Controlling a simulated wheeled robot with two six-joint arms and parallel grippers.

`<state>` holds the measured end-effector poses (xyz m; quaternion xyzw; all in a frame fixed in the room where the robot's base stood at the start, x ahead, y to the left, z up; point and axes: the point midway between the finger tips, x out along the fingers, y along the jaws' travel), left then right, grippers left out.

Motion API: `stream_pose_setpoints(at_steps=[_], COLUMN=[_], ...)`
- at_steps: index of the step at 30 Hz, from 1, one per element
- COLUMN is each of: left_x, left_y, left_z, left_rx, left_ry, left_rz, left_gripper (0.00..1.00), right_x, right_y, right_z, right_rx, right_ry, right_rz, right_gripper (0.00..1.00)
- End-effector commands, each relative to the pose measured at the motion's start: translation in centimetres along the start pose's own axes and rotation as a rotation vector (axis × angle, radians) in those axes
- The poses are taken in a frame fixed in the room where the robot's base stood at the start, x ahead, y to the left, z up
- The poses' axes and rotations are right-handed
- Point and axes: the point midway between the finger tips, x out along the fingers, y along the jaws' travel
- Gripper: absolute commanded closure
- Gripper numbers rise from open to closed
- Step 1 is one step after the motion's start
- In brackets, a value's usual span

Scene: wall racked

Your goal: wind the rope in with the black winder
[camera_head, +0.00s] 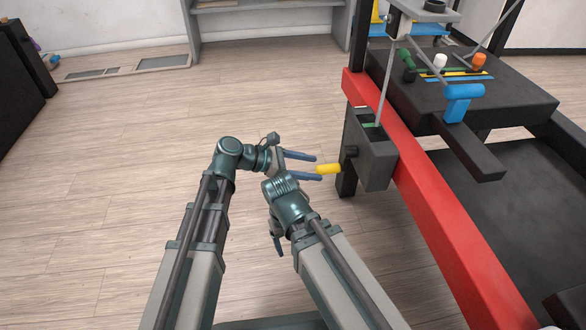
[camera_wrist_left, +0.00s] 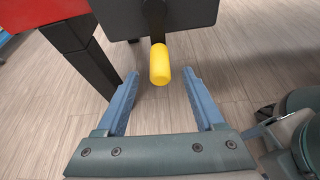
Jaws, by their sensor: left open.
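The black winder (camera_head: 375,165) is a box fixed to the side of the red beam (camera_head: 425,190). A dark crank (camera_head: 349,158) on its left face carries a yellow handle (camera_head: 329,169). A thin grey rope (camera_head: 385,85) runs from the upper frame down to the winder's top. My left gripper (camera_head: 317,168) is open at the yellow handle. In the left wrist view the handle (camera_wrist_left: 160,62) lies between the fingertips (camera_wrist_left: 161,74), with gaps on both sides. My right gripper (camera_head: 276,240) is low, partly hidden by its own arm, and its jaws are unclear.
A black table (camera_head: 460,115) right of the beam bears green, white and orange knobs, and a blue-handled lever (camera_head: 463,98) with a black arm. A grey shelf (camera_head: 270,20) stands at the back. The wooden floor on the left is clear.

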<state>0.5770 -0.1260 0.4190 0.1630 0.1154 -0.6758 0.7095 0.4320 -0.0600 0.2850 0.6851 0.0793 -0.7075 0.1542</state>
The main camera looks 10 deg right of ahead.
Motion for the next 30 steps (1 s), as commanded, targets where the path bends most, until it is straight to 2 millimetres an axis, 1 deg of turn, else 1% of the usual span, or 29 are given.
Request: stream_pose_setpoints(at_steps=[1, 6, 10, 17, 18, 23, 27, 29, 30], left_x=[0.8, 2.0, 2.3, 2.4, 2.4, 2.3, 2.3, 2.3, 2.3], left_y=[0.1, 0.0, 0.0, 0.0, 0.0, 0.0, 0.0, 0.0, 0.0], left_z=[-0.2, -0.1, 0.0, 0.1, 0.1, 0.1, 0.1, 0.0, 0.0], left_rx=[0.001, 0.001, 0.0, 0.0, 0.0, 0.0, 0.0, 0.0, 0.0], left_ry=[0.0, 0.0, 0.0, 0.0, 0.0, 0.0, 0.0, 0.0, 0.0], left_rz=[-0.001, 0.0, 0.001, 0.001, 0.001, 0.001, 0.001, 0.001, 0.001], left_gripper=[0.3, 0.3, 0.3, 0.3, 0.32, 0.61, 0.86, 0.97, 1.0], right_x=[0.4, 0.8, 0.9, 0.8, 0.8, 0.8, 0.8, 0.8, 0.8], right_y=[0.0, -0.1, -0.1, -0.1, -0.1, -0.1, -0.1, -0.1, -0.1], right_z=[0.0, 0.0, 0.0, 0.0, 0.0, 0.0, 0.0, 0.0, 0.0], right_rx=[0.0, 0.0, 0.0, 0.0, 0.0, 0.0, 0.0, 0.0, 0.0], right_ry=[0.0, 0.0, 0.0, 0.0, 0.0, 0.0, 0.0, 0.0, 0.0], right_rz=[0.0, 0.0, 0.0, 0.0, 0.0, 0.0, 0.0, 0.0, 0.0], right_gripper=[0.24, 0.24, 0.24, 0.24, 0.24, 0.24, 0.24, 0.24, 0.24])
